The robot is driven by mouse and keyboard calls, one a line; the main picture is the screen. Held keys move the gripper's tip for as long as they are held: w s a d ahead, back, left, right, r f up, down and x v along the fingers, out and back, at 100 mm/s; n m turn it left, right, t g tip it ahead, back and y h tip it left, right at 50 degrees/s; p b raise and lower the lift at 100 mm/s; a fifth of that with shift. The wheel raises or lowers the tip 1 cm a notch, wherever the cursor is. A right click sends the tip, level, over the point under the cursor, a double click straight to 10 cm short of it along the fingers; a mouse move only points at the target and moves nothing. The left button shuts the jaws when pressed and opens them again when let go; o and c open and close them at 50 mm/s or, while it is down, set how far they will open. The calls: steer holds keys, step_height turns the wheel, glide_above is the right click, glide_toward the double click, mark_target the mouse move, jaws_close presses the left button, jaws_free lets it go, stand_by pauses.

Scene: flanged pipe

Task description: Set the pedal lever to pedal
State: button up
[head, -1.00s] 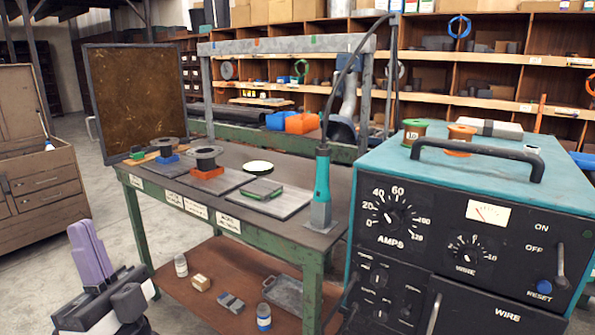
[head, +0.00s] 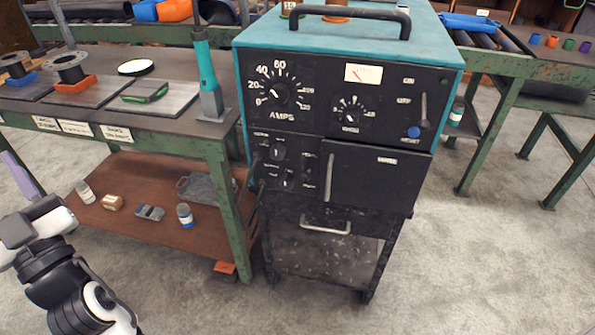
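A teal and black welding machine (head: 345,120) stands on a dark wheeled cart in the middle of the head view. Its front has an amps dial (head: 277,92), a wire dial (head: 350,113) and a lever (head: 424,110) beside the on and off labels. A lower left panel (head: 283,165) carries small knobs and switches. Its labels are too small to read, so I cannot tell which one is the pedal lever or how it is set. My arm links show at the lower left, apart from the machine. I see no gripper fingers.
A green-framed workbench (head: 222,150) stands close to the machine's left, with flanged parts on top and bottles on its lower shelf. A teal-handled torch (head: 205,75) stands on its corner. A roller conveyor (head: 500,45) is behind right. The floor (head: 460,265) at front right is clear.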

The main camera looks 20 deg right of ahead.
steer(key=w+d+f+m+h, duration=0.4)
steer(key=w+d+f+h, duration=0.3)
steer(key=d+h, duration=0.1)
steer(key=m+g+h+p, duration=0.3)
steer(key=m+g+h, duration=0.9)
steer(key=h, duration=0.6)
glide_toward(304, 179)
steer(key=p+x, duration=0.2)
steer(key=x, duration=0.1)
steer(key=p+x, duration=0.2)
steer(key=x, duration=0.2)
steer(key=shift+d+r, duration=0.15)
steer(key=shift+r, duration=0.05)
steer(key=shift+x, duration=0.85)
steer(key=shift+f, duration=0.2)
steer(key=shift+c, duration=0.2)
